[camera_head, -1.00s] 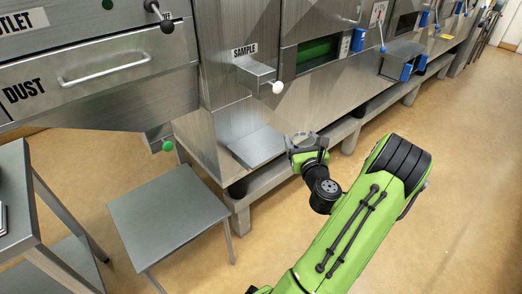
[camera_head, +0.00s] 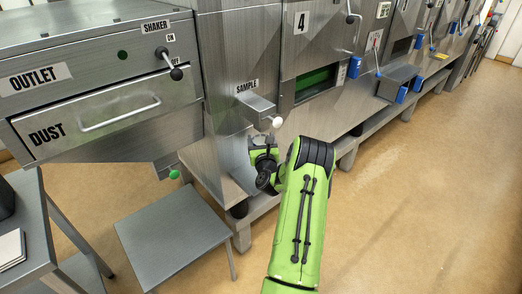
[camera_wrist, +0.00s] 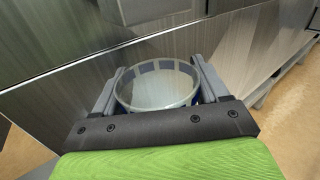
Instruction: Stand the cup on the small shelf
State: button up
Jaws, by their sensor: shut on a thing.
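The cup (camera_wrist: 158,90) is a clear, round vessel with a pale rim and some blue on its side. My gripper (camera_wrist: 157,72) is shut on it, one finger on each side, and I look down into its open top. In the head view my gripper (camera_head: 263,150) is in front of the machine, below the sample outlet (camera_head: 257,107). The small shelf (camera_head: 243,180) is a grey metal plate low on the machine front, partly hidden behind my gripper and arm. I cannot tell whether the cup touches the shelf.
The sample outlet has a white knob (camera_head: 277,122) and juts out above my gripper. A low grey table (camera_head: 175,235) stands left of my arm. Another table (camera_head: 40,240) is at the far left. The floor to the right is open.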

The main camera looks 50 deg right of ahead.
notch_tip(320, 180, down, 7)
jog(key=b, duration=0.2)
jog(key=shift+w+r+b, duration=0.1)
jog(key=shift+b, duration=0.25)
jog(key=shift+r, duration=0.15)
jog(key=o, duration=1)
jog(key=shift+o, duration=0.2)
